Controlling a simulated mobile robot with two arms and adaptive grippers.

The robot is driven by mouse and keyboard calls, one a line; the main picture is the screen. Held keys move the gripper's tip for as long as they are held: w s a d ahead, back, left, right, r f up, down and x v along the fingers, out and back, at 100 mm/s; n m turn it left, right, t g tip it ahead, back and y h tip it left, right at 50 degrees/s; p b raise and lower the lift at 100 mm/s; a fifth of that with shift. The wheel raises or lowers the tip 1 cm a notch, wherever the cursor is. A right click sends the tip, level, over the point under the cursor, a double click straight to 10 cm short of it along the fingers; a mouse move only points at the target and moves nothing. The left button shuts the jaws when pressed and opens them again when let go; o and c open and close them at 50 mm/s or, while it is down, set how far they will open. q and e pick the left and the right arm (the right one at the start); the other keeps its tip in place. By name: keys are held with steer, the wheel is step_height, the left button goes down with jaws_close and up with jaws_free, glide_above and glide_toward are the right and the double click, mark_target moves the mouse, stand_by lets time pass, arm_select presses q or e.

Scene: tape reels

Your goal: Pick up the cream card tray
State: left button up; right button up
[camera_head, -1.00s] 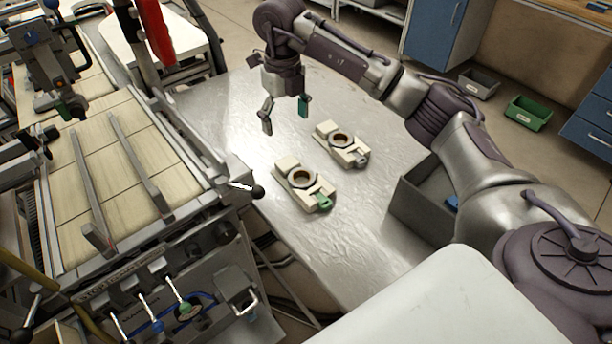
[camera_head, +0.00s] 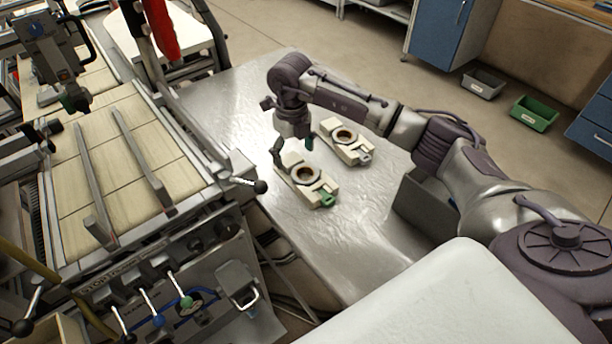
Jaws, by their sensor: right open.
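Two cream trays, each with a round dark-and-tan ring in it, lie on the metal table. The nearer one (camera_head: 318,190) has a green tab at its front right end. The farther one (camera_head: 346,152) has a grey end piece. I cannot tell which the task calls the card tray. My right gripper (camera_head: 292,149) is open and empty, pointing down at the back left end of the nearer tray. Its fingers are close to that end; contact is not clear.
The metal table (camera_head: 235,100) has bare room behind and in front of the trays. A grey bin (camera_head: 425,205) stands at the table's right side. A machine with levers (camera_head: 185,300) borders the left. Grey (camera_head: 483,83) and green (camera_head: 535,113) bins lie on the floor.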

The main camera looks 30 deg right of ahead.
mark_target(295, 163)
step_height(295, 163, down, 3)
steer(key=shift+d+f, duration=0.1)
steer(key=shift+c, duration=0.3)
steer(key=c, duration=1.3)
